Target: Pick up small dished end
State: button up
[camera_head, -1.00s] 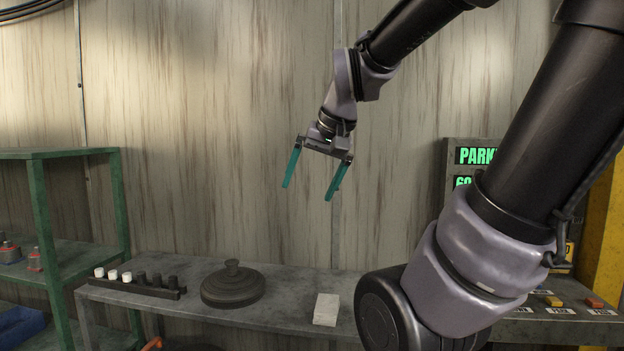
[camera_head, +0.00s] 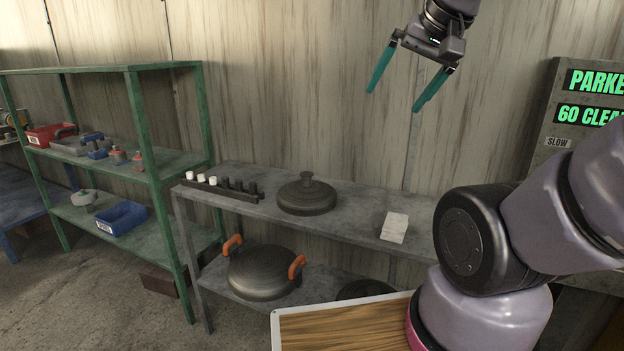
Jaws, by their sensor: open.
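A dark, round, domed piece with a central knob (camera_head: 306,196) sits on the grey bench top (camera_head: 350,212); it looks like the small dished end. A larger dark domed piece with two orange handles (camera_head: 262,274) rests on the shelf below. Part of another dark round piece (camera_head: 365,290) shows on that shelf, partly hidden by a wood-topped tray. My gripper (camera_head: 393,101) is open and empty, its teal fingers pointing down, high above the bench and right of the knobbed piece, well apart from it.
A rack of white and black pegs (camera_head: 220,187) stands left on the bench, a pale block (camera_head: 394,227) right. A wood-topped tray (camera_head: 340,328) is in front. A display panel (camera_head: 590,95) stands at right.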

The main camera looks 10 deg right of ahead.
aim_at(306, 197)
jog(key=i+j+z, duration=0.2)
jog(key=j, duration=0.25)
jog(key=i+j+z, duration=0.15)
jog(key=j, duration=0.3)
jog(key=j+z, duration=0.2)
jog(key=j, duration=0.25)
